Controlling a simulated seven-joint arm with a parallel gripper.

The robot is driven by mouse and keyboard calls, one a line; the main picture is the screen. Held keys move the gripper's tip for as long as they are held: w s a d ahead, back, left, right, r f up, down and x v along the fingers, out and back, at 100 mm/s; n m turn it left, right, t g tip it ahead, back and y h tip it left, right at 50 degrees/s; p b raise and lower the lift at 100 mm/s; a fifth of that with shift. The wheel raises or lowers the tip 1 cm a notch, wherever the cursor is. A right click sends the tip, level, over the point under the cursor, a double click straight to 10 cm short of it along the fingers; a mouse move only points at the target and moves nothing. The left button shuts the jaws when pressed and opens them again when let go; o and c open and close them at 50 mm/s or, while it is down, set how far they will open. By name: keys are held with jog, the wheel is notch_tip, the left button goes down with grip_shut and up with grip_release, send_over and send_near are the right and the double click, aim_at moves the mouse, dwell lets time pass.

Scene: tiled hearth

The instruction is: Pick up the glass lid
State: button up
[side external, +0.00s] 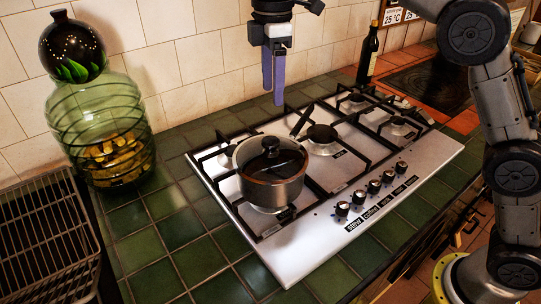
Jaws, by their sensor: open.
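The glass lid (272,160) sits on a steel pot (270,188) on the front left burner of the gas hob (290,253). The lid has a dark knob at its middle, a metal rim and see-through dark glass. My gripper (273,88) hangs above and behind the pot, apart from the lid, with its purple-blue fingers pointing down. It is open and holds nothing. The fingers overlap from this side, so the gap between them is hard to see.
A green glass jar (100,125) with a dark round stopper (72,48) stands at the left, beside a wire rack (48,240). A dark bottle (367,58) stands behind the hob. Black grates and several knobs are right of the pot. Green tiles in front are clear.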

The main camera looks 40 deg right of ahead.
aim_at(271, 141)
jog(key=f, duration=1.3)
jog(key=shift+w+a+f, duration=0.1)
jog(key=shift+a+f, duration=0.1)
jog(key=shift+f, duration=0.1)
jog(key=shift+c, duration=0.3)
jog(key=shift+r, duration=0.1)
grip_shut()
